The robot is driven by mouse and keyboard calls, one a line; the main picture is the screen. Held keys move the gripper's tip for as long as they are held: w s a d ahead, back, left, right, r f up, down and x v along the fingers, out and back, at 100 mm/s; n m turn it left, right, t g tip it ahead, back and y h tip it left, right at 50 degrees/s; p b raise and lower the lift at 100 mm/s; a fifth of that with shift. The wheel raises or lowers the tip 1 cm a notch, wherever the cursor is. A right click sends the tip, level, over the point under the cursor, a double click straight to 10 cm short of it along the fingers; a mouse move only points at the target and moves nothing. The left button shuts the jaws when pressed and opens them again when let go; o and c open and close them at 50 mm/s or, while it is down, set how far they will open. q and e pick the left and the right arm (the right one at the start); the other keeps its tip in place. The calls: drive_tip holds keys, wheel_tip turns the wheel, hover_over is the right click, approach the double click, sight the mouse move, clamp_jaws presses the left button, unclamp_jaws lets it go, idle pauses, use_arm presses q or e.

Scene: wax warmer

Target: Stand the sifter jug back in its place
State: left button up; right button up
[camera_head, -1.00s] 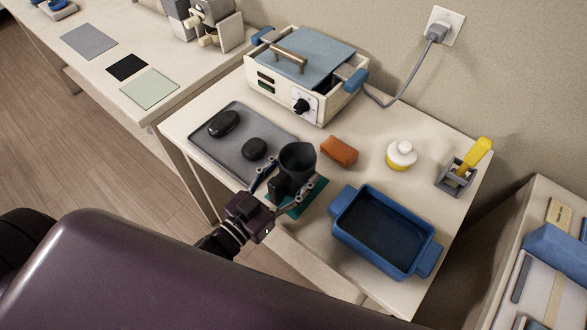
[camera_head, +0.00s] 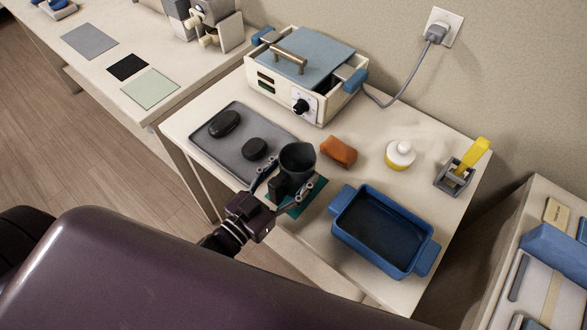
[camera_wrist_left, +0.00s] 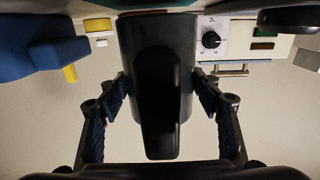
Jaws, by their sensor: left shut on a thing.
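The sifter jug is a dark grey cup (camera_head: 298,158) with a handle facing my wrist. It stands upright at the teal mat (camera_head: 310,196) on the table. My left gripper (camera_head: 288,185) is shut on the jug, one finger on each side of its handle. In the left wrist view the jug (camera_wrist_left: 182,70) fills the middle, between the two fingers (camera_wrist_left: 160,95). The jug and gripper hide part of the mat, and I cannot tell whether the jug's base touches it. My right gripper is not in view.
A grey tray (camera_head: 225,160) with two black stones lies left of the jug. A blue basin (camera_head: 338,218) is close on the right. An orange-brown block (camera_head: 338,151), a white-and-yellow jar (camera_head: 400,155) and a cream warmer (camera_head: 272,90) stand behind.

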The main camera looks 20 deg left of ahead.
sight(272, 196)
use_arm(q)
drive_tip(key=shift+f, duration=0.2)
idle(0.3)
drive_tip(key=shift+f+b, duration=0.45)
idle(0.3)
drive_tip(key=o, duration=2.2)
drive_tip(key=shift+c, duration=0.2)
drive_tip(key=shift+s, duration=0.15)
drive_tip(key=shift+p+v, duration=0.6)
drive_tip(key=shift+v, duration=3.2)
drive_tip(key=shift+a+r, duration=0.1)
